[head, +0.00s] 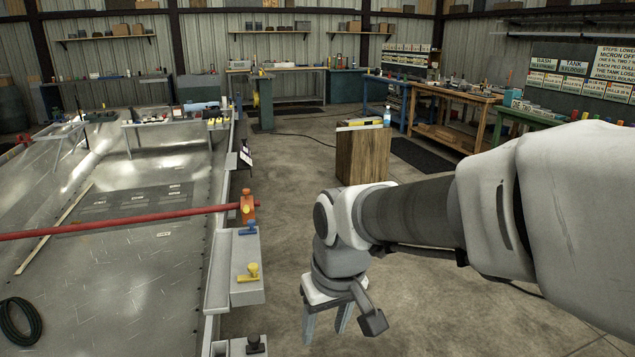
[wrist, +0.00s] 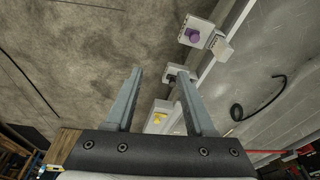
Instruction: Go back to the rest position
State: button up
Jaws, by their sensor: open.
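My gripper (head: 328,316) hangs at the end of my arm over the concrete floor, just right of the metal hull's edge in the head view. It points downward. In the wrist view my gripper (wrist: 158,98) shows two grey fingers spread apart with nothing between them. Bare floor shows past the fingertips, with the hull edge behind the right finger. In the head view the fingers' lower ends are partly hidden by the arm's own bracket.
The hull (head: 120,265) fills the left, with a red pipe (head: 120,221) across it. Boxes with a yellow handle (head: 248,272) and a blue handle (head: 248,229) line its edge. A wooden crate (head: 362,157) stands ahead.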

jog(key=s+d+r+m+t+h, duration=0.1)
jog(key=s+d+r+m+t, duration=0.4)
jog(key=s+d, duration=0.65)
notch_tip(320, 180, up, 14)
jog(key=w+d+g+p, duration=0.1)
jog(key=p, duration=1.2)
jog(key=shift+w+d+g, duration=0.15)
jog(key=shift+g, duration=0.15)
jog(key=shift+f+n, duration=0.15)
jog(key=shift+n, duration=0.15)
